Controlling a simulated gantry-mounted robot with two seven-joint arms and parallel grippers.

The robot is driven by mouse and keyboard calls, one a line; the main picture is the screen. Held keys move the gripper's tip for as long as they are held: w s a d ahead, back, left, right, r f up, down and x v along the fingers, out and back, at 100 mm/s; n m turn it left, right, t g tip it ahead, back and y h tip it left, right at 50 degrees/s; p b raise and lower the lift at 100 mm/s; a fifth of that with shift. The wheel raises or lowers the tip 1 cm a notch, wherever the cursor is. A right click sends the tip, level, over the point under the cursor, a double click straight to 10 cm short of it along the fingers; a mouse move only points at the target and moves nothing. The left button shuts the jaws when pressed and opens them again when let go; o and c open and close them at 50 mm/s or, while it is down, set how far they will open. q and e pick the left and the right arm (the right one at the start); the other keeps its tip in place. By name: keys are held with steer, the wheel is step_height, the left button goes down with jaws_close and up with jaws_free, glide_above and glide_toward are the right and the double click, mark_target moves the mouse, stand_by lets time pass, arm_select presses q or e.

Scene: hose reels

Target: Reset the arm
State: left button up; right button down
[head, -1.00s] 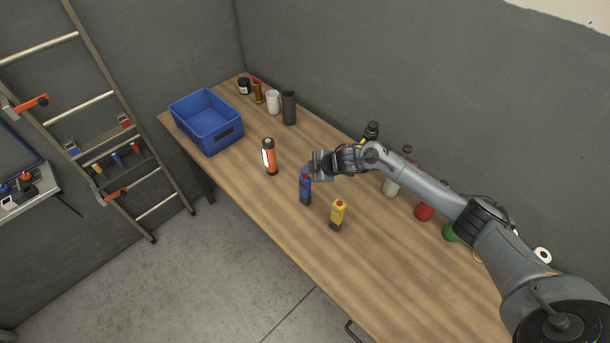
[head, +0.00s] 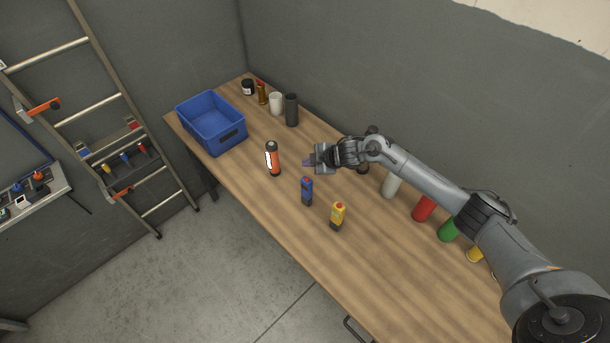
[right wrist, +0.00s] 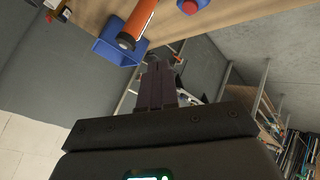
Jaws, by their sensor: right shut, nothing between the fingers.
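My right arm reaches in from the right over the wooden table (head: 290,235). Its gripper (head: 309,161) is shut and empty, held above the table. A blue bottle with a red cap (head: 307,192) stands just below and in front of the gripper, apart from it. An orange and black cylinder with a white label (head: 273,160) stands to the gripper's left. In the right wrist view the shut fingers (right wrist: 158,72) point up the picture, with the orange cylinder (right wrist: 137,20) beyond them. My left gripper is not in view.
A yellow bottle (head: 338,216) stands nearer the front edge. A blue bin (head: 222,133) is at the left end, with several containers behind it. White, red (head: 424,208), green (head: 449,230) and yellow containers stand under my right forearm. A ladder (head: 118,86) leans at the left.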

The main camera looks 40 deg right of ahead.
steer(key=shift+f, duration=0.1)
steer(key=s+a+f+g+p, duration=0.15)
steer(key=s+a+f, duration=0.25)
steer(key=s+f, duration=0.4)
steer(key=s+a+f+m+y+p, duration=0.1)
steer(key=s+a+y+p, duration=0.1)
steer(key=s+a, duration=0.75)
steer(key=s+a+f+m+y+p, duration=0.1)
steer(key=s+a+f+m, duration=0.1)
steer(key=s+a, duration=0.75)
steer(key=s+d+r+m+g+h, duration=0.2)
steer(key=s+r+m, duration=0.1)
steer(key=r, duration=0.5)
steer(key=s+d+r+m+g+h+p, duration=0.1)
steer(key=s+d+r+m+h, duration=0.1)
steer(key=r, duration=0.7)
steer(key=shift+s+d+r+m+g+h, duration=0.35)
steer(key=shift+s+m+h, duration=0.35)
steer(key=shift+s+m, duration=0.85)
